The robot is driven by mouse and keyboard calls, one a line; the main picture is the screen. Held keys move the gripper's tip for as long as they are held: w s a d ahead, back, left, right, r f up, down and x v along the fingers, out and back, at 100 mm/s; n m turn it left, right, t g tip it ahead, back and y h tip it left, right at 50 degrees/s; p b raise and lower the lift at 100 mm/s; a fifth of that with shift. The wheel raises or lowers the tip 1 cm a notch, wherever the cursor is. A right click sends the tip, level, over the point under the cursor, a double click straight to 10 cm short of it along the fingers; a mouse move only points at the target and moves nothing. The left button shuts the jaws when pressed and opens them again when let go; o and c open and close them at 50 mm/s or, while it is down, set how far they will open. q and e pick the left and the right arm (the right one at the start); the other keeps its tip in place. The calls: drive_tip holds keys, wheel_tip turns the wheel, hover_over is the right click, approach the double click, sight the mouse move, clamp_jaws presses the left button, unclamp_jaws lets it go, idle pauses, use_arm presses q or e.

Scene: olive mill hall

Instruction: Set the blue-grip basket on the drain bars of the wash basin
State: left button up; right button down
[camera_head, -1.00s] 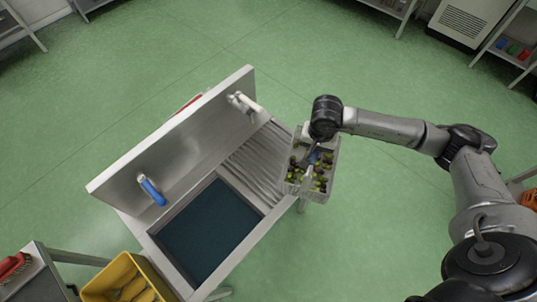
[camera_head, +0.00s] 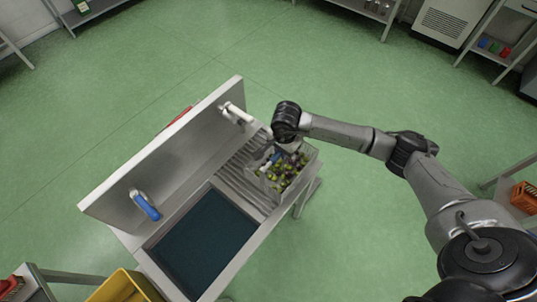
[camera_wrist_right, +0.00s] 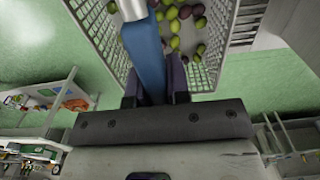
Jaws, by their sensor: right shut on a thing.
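The blue-grip basket (camera_head: 265,183) is a light grey mesh basket holding green and dark olives. My right gripper (camera_head: 276,155) is shut on its blue grip. In the right wrist view the blue grip (camera_wrist_right: 150,60) runs up between the fingers of my right gripper (camera_wrist_right: 155,92), with the basket wall (camera_wrist_right: 95,30) and olives beyond. The drain bars (camera_head: 232,160) are the ridged part of the wash basin (camera_head: 180,145), beside its dark sink. The basket is over the right end of the bars; I cannot tell whether it touches them. My left gripper is not in view.
A white tap (camera_head: 237,113) and a blue-handled tap (camera_head: 145,205) stick out from the basin's back panel. A yellow crate (camera_head: 125,287) stands at the lower left. An orange crate (camera_head: 524,197) sits at the right edge. The green floor around is mostly clear.

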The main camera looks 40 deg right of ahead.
approach(269, 155)
drive_tip(key=shift+s+a+f, duration=0.25)
drive_tip(key=shift+s+a, duration=0.2)
drive_tip(key=shift+s, duration=0.05)
drive_tip(key=shift+s+a+f, duration=0.2)
drive_tip(key=shift+s+a, duration=0.25)
drive_tip(key=shift+s, duration=0.05)
drive_tip(key=shift+f+p, duration=0.3)
drive_tip(key=shift+f, duration=1.85)
drive_tip(key=c, duration=1.1)
unclamp_jaws()
